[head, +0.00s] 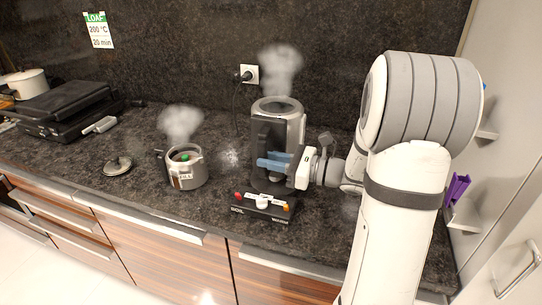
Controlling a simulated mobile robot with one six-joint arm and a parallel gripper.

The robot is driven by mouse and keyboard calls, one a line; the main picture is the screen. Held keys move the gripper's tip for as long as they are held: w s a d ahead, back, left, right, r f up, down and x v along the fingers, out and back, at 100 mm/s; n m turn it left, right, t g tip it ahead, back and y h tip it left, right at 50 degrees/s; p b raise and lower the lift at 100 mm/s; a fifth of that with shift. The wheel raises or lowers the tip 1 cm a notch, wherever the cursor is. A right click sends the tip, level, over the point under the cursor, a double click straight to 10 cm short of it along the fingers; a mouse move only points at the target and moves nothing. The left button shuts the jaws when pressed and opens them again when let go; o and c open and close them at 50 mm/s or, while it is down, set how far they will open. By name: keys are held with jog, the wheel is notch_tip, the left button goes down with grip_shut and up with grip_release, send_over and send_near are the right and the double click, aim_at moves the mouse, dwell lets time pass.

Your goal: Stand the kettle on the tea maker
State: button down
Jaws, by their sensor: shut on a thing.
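The kettle (291,118) is the tall silver vessel with a dark front, upright, with steam above its open top. The tea maker (263,207) is the dark base with BOIL and WARM labels, a white lever and red and orange ends, near the counter's front. The kettle is at or just behind the tea maker; I cannot tell whether it touches it. My gripper (272,163), with blue fingers, comes from the right and is shut on the kettle at its dark front side. The exact grip and the kettle's underside are partly hidden.
A smaller steaming pot (186,175) with a FILL label and something green in its opening stands to the left. A loose lid (118,166) lies left of it. A black grill (65,105) is at far left. A cord runs from the wall socket (249,74). Counter between lid and grill is clear.

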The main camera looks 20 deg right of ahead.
aim_at(267, 177)
jog(key=shift+a+f, duration=0.15)
jog(key=shift+f, duration=2.6)
jog(key=c, duration=1.3)
grip_release()
jog(key=shift+f, duration=0.2)
jog(key=shift+r, duration=0.1)
